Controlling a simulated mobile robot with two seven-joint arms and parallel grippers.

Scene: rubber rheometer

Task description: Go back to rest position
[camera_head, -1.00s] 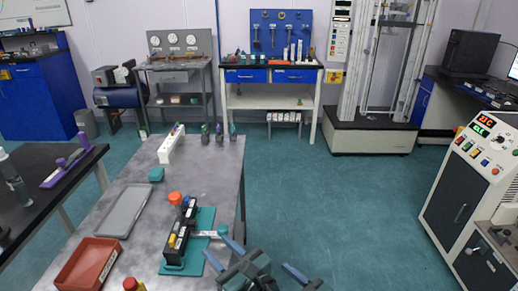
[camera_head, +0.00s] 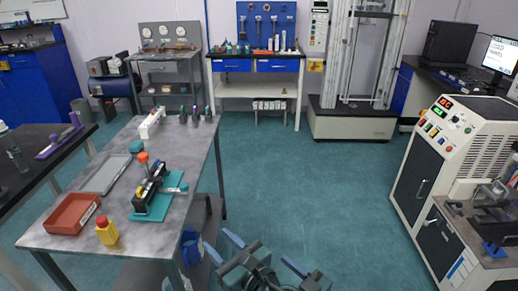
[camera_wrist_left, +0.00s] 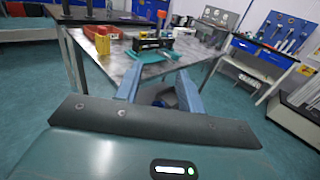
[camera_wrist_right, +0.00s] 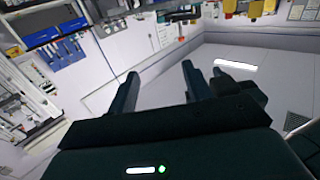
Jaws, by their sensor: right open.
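My left gripper (camera_head: 222,246) is low at the bottom middle of the head view, in front of the grey table and apart from it. In the left wrist view its two blue fingers (camera_wrist_left: 157,74) stand apart with nothing between them. More of my gripper parts overlap to its right, and I cannot clearly separate them there. In the right wrist view my right gripper (camera_wrist_right: 159,70) has its dark fingers apart and empty, facing a pale wall and ceiling area.
The grey table (camera_head: 112,226) at left holds a red tray (camera_head: 73,213), a grey tray (camera_head: 104,176), a yellow bottle (camera_head: 107,231) and a black holder on a teal mat (camera_head: 153,205). A white machine (camera_head: 440,150) stands at right. Open green floor (camera_head: 310,180) lies between.

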